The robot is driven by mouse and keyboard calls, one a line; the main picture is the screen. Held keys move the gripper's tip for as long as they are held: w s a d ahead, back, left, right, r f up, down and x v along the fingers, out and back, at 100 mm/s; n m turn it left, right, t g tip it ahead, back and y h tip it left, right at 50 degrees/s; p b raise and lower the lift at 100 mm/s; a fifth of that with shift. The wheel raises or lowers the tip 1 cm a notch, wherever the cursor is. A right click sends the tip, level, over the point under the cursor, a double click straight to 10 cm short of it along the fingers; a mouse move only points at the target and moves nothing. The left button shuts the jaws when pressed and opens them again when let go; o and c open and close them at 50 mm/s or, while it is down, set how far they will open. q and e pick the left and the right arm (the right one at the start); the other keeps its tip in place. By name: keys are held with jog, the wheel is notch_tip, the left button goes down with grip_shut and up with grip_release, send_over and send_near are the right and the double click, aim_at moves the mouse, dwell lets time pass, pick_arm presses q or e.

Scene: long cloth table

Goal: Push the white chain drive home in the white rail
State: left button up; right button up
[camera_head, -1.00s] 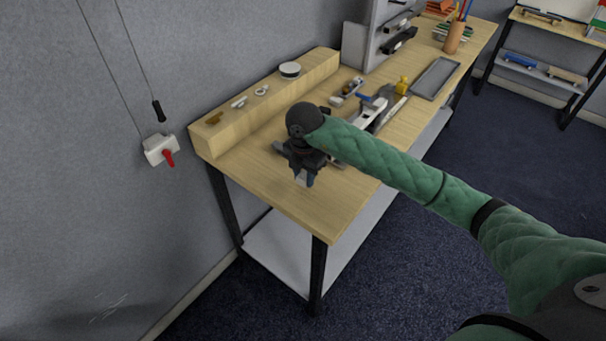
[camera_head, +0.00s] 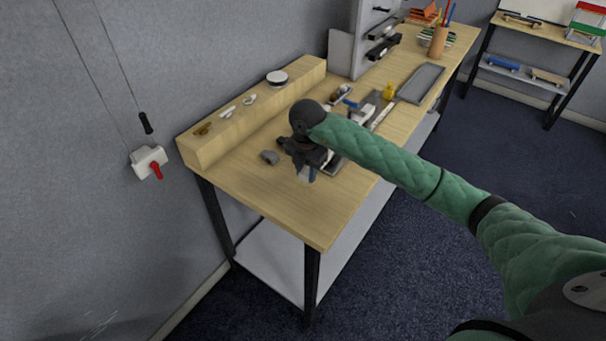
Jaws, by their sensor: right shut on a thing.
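My right gripper (camera_head: 307,174) points down above the front part of the wooden table (camera_head: 270,205). It is shut on a small pale piece, seemingly the white chain drive (camera_head: 302,175), which is mostly hidden by the fingers. Behind my forearm lie white parts, among them a long white strip (camera_head: 381,117). I cannot tell for sure which is the white rail, and some of that area is hidden by my arm. Whether the held piece touches anything cannot be told. My left gripper is not in view.
A small grey block (camera_head: 269,157) lies left of the gripper. A raised wooden ledge (camera_head: 240,122) runs along the wall, with small parts and a round tin (camera_head: 277,78). A yellow object (camera_head: 389,91) and grey tray (camera_head: 427,82) lie farther back. The table's near corner is clear.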

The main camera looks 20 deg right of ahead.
jog(key=shift+b, duration=0.35)
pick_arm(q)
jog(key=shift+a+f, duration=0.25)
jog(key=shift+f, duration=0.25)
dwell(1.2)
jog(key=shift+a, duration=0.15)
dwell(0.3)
